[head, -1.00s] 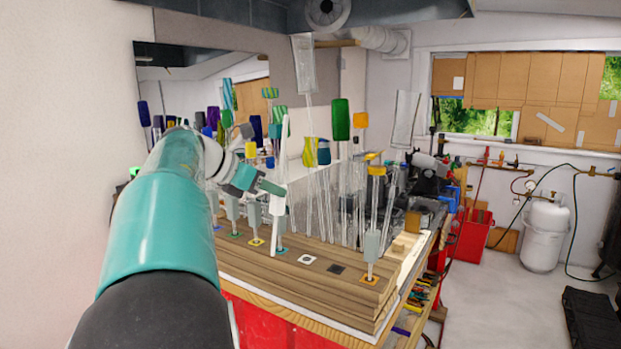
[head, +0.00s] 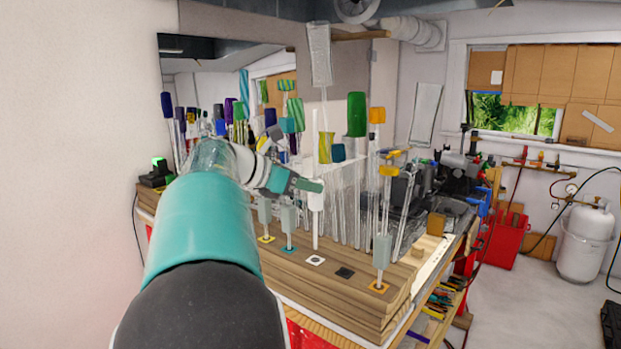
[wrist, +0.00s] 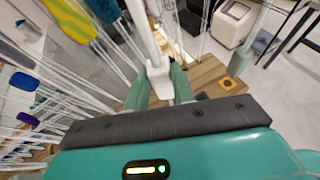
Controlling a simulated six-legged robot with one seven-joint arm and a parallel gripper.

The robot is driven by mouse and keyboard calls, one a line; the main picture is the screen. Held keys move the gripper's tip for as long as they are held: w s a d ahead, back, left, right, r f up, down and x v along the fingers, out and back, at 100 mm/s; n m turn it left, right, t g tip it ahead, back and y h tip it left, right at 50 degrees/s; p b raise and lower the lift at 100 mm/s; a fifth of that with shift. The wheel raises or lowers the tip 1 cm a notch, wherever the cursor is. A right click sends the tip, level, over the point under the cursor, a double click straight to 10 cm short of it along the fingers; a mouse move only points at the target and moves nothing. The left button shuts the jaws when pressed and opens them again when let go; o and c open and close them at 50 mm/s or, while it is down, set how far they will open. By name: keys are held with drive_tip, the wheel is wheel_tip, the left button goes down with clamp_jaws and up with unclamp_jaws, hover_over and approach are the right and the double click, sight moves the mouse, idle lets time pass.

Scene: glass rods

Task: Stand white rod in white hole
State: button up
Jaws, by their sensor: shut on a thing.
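The white rod (head: 316,215) stands close to upright in the head view. My gripper (head: 312,187) is shut on it around its thicker middle part. The white square with the white hole (head: 315,260) lies on the wooden block (head: 345,291). The rod's lower end appears just above or behind that square, a small gap apart in the picture. I cannot tell the exact height. In the wrist view, the white rod (wrist: 144,35) runs between the green fingers of my gripper (wrist: 158,85). Its lower end and the white hole are hidden there.
A rod in a grey holder stands at the orange square (head: 379,287) to the right. The black square (head: 344,272) is bare. Rods stand at the teal square (head: 289,249) and yellow square (head: 266,239) to the left. Many clear rods crowd behind.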

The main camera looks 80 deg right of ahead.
drive_tip(key=shift+f, duration=0.65)
wheel_tip(320, 180, down, 6)
idle(1.1)
drive_tip(key=shift+f, duration=0.5)
idle(0.5)
drive_tip(key=o, duration=1.1)
drive_tip(key=v, duration=1.3)
drive_tip(key=shift+w+a+r, duration=0.2)
drive_tip(key=shift+w+a, duration=0.05)
